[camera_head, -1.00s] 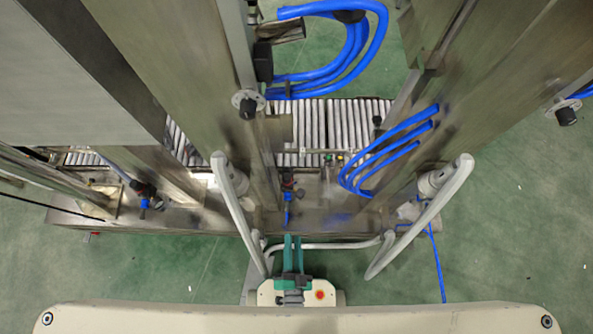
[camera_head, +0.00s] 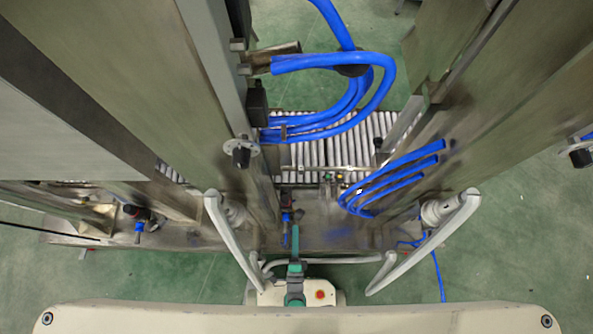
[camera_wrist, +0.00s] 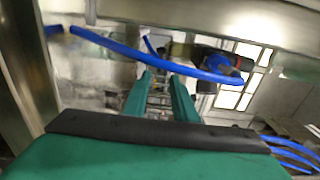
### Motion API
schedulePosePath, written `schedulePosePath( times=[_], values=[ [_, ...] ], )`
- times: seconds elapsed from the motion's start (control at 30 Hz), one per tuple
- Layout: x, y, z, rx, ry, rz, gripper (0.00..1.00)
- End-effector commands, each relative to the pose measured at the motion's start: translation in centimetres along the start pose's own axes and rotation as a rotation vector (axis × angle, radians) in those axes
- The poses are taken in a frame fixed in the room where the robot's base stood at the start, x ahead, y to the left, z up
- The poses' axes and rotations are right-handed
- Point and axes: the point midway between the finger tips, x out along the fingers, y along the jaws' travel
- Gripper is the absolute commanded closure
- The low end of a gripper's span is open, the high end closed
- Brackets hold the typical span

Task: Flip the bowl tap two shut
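A tap with a dark body and a blue lever (camera_head: 285,236) sits low on the steel frame near the middle of the head view, just beyond my gripper. A second blue-handled tap (camera_head: 138,228) is further left. No label shows which is tap two. In the wrist view a tap body (camera_wrist: 218,62) with red and blue parts is at upper right, and a long blue bar (camera_wrist: 140,53) crosses in front of it. My gripper (camera_head: 295,232) has green fingers. In the wrist view its fingertips (camera_wrist: 163,77) are apart with a gap between them, close below the blue bar; contact cannot be told.
Blue hoses (camera_head: 375,95) loop between tall steel columns. More hoses (camera_head: 400,175) curve at right. Pale curved tubes (camera_head: 232,240) stand either side of my gripper. A roller conveyor (camera_head: 330,150) lies behind. Green floor is open at lower left and right.

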Motion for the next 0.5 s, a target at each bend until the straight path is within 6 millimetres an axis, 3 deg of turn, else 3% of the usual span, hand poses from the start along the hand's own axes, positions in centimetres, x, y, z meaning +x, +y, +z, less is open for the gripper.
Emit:
schedulePosePath(
  times=[0.3, 0.5],
  values=[
    [5.7, -0.1, 0.1, -0.001, 0.000, -0.003, 0.75],
    [8.3, -0.1, 0.0, -0.002, 0.000, 0.000, 0.75]
  ],
)
